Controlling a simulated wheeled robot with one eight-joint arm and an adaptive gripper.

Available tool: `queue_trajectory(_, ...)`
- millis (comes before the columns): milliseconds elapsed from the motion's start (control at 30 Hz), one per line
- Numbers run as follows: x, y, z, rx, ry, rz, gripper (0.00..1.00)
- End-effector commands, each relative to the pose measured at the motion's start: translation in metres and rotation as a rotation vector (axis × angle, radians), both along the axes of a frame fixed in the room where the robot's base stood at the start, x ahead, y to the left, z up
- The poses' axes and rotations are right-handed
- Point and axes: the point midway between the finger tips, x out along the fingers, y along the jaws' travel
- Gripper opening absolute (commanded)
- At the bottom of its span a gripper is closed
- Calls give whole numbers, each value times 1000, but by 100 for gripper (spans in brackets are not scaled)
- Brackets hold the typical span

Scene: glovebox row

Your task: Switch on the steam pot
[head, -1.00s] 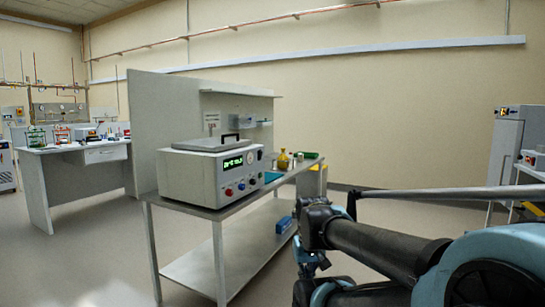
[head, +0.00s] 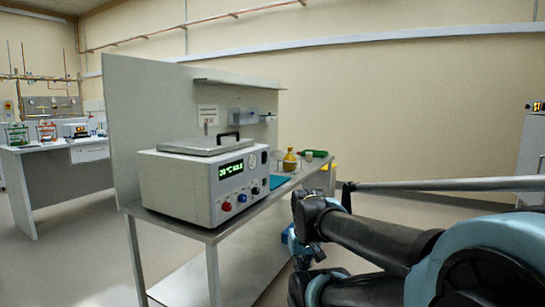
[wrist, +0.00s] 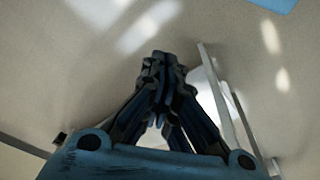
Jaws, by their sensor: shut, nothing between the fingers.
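The steam pot (head: 185,187) is a white box with a flat lid and black handle, on a grey metal bench at the picture's centre left in the head view. In the head view my arm stands right of the bench, apart from the pot.
A yellow-brown bottle (head: 290,161) and a green item (head: 314,153) stand on the bench's far end (head: 310,173). An upright panel (head: 128,130) backs the bench. Another bench (head: 45,190) with glassware is at the far left. Floor (head: 400,215) is clear behind my arm.

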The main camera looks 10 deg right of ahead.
Motion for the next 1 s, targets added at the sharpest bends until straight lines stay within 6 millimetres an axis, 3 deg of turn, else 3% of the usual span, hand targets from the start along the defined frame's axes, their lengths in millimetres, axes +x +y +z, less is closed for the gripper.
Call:
queue_trajectory(400,0,0,0,1,0,0,0)
queue_trajectory(467,-7,1,5,6,-10,-2,0)
queue_trajectory(567,-2,6,11,34,-10,-12,0)
queue_trajectory(767,32,32,36,176,-7,-57,0)
queue_trajectory(1000,91,62,74,397,-15,-119,0)
